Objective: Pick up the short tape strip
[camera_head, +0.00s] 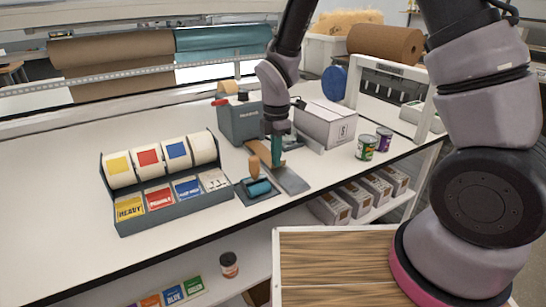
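A brown strip (261,151), which looks like the tape strip, lies in front of the grey tape dispenser (239,119). It is partly hidden behind my gripper, and I cannot tell its full length. My gripper (276,162) points down at the strip's right side, over the upper end of a flat grey plate (290,181). Its fingers show as one narrow teal shape, so I cannot tell whether they are open or shut, touching the strip, or holding anything.
A teal roller (258,188) with a wooden handle sits on a dark tray just left of the plate. A label rack (170,212) stands left. A grey box (327,123) and two cans (366,147) stand right. The white table (60,190) is clear at far left.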

